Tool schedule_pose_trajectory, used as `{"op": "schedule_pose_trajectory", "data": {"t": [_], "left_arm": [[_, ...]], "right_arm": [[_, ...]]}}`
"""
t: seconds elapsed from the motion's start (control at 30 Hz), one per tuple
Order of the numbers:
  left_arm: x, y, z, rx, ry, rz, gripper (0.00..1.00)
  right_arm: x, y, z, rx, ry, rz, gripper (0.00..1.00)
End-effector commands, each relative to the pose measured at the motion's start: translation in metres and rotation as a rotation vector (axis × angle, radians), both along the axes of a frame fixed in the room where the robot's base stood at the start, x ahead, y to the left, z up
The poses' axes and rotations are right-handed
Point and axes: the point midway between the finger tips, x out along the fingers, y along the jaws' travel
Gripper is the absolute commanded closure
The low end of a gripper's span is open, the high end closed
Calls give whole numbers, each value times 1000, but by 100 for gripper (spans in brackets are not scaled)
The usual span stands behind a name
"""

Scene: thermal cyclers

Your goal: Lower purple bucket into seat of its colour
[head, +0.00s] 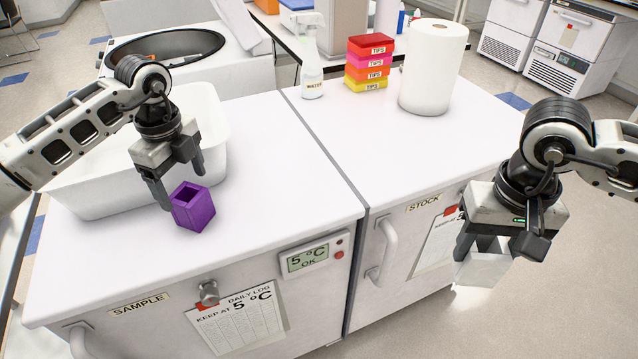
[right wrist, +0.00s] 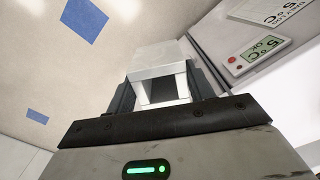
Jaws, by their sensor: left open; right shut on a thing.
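The purple bucket (head: 194,212) is a small open-topped box in the head view, over the left part of the white worktop, beside the white tub. My left gripper (head: 178,184) is open just above and behind it, with one finger close to the bucket's left side. I cannot tell whether they touch. My right gripper (head: 492,262) is shut on a white box-shaped piece (head: 482,270), held out past the worktop's right front. The white piece also shows between the fingers in the right wrist view (right wrist: 165,60). No purple seat is visible; the round dark bowl (head: 165,48) of a machine shows at the back left.
The white tub (head: 90,200) stands behind and left of the bucket. A spray bottle (head: 311,70), stacked tip boxes (head: 368,62) and a paper roll (head: 432,68) stand along the back. The middle of the worktop (head: 270,150) is clear.

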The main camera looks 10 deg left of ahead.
Motion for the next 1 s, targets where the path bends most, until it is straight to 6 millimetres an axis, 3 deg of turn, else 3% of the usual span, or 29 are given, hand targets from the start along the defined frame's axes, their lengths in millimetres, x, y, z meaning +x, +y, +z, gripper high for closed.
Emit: {"op": "schedule_pose_trajectory", "data": {"t": [0.23,0.53,0.73,0.8,1.0], "left_arm": [[-2,-1,-35,-1,4,-1,22],[-1,-1,-40,0,1,-2,22],[-1,-1,-39,-1,1,-1,77],[-1,-1,-38,-1,-2,-1,86],[-1,-1,-38,-1,-2,-1,86]], "right_arm": [[0,0,10,1,-2,0,81],[0,0,10,1,-2,0,81],[0,0,10,1,-2,0,81],[0,0,10,1,-2,0,81],[0,0,10,1,-2,0,81]]}}
